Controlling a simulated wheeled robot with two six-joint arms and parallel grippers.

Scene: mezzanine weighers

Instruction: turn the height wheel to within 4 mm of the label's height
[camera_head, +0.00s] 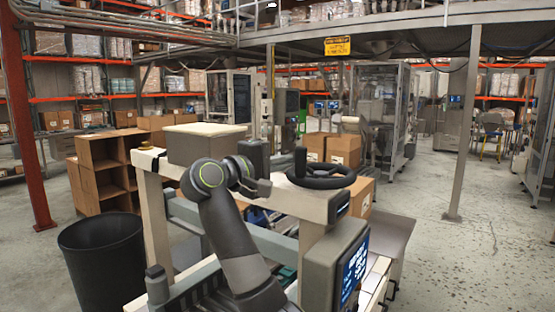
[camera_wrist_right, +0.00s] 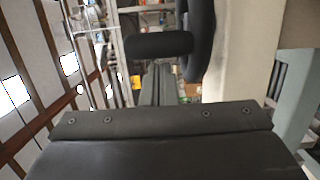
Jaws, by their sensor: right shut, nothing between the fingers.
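The black height wheel (camera_head: 321,178) lies flat on the pale beam of the machine frame, with an upright handle (camera_head: 300,160) on its left side. My right gripper (camera_head: 268,188) is just left of the wheel, shut and empty. In the right wrist view the shut fingers (camera_wrist_right: 158,72) point at the dark handle (camera_wrist_right: 160,45), and the wheel's rim (camera_wrist_right: 200,40) is beside it to the right. I cannot tell whether the fingertips touch the handle. No label or height mark is readable. My left gripper is not in view.
A lit display (camera_head: 353,268) is on the frame's front right, its text too small to read. A grey box (camera_head: 204,146) stands behind my arm. A black bin (camera_head: 103,262) is at left. Cartons (camera_head: 343,150) stand behind the wheel. Open floor is at right.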

